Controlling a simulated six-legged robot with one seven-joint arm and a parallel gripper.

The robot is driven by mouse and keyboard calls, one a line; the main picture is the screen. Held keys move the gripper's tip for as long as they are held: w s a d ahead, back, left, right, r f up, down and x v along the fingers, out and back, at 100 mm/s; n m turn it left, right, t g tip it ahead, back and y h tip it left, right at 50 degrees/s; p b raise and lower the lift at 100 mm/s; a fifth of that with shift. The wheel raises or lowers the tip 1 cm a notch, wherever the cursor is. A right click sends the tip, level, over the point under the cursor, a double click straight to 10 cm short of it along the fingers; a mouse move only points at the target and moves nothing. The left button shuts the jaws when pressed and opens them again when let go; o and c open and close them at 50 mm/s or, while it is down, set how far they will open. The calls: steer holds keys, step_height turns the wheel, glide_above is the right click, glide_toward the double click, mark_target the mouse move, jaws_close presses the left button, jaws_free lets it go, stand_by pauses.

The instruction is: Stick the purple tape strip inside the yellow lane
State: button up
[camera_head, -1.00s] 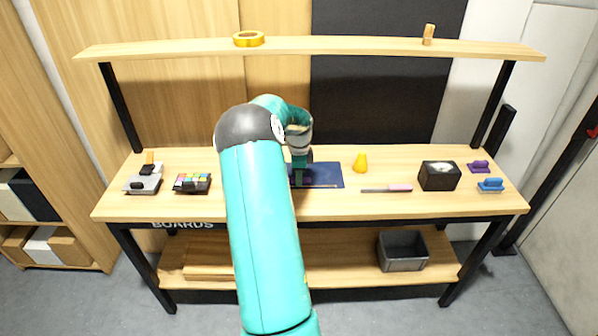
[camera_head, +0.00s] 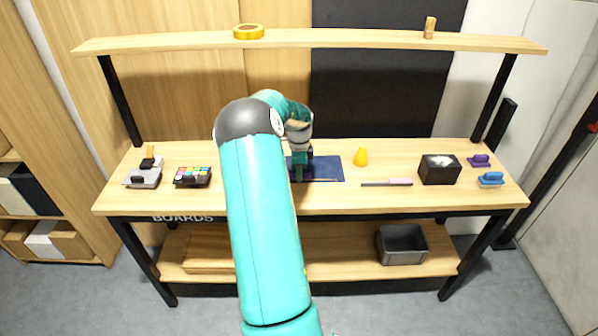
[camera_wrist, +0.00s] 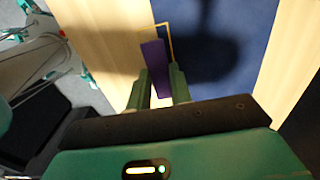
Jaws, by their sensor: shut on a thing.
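The purple tape strip (camera_wrist: 155,62) is between the two fingers of my gripper (camera_wrist: 161,75) in the wrist view. My gripper is shut on it, and the strip reaches out past the fingertips. The yellow lane (camera_wrist: 170,27) is a thin yellow outline at the edge of the dark blue board (camera_wrist: 225,45). The strip's far end appears within this outline; I cannot tell whether it touches the board. In the head view my gripper (camera_head: 300,172) is low over the left part of the blue board (camera_head: 328,170), and the strip is hidden there.
A tray of coloured pieces (camera_head: 192,177) and a grey device (camera_head: 144,174) are left. A shelf (camera_head: 340,41) spans above the bench.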

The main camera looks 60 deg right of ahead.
steer(key=shift+f, duration=0.1)
steer(key=shift+f, duration=1.05)
steer(key=shift+f, duration=0.35)
stand_by(1.2)
steer(key=o, duration=1)
steer(key=shift+c, duration=0.2)
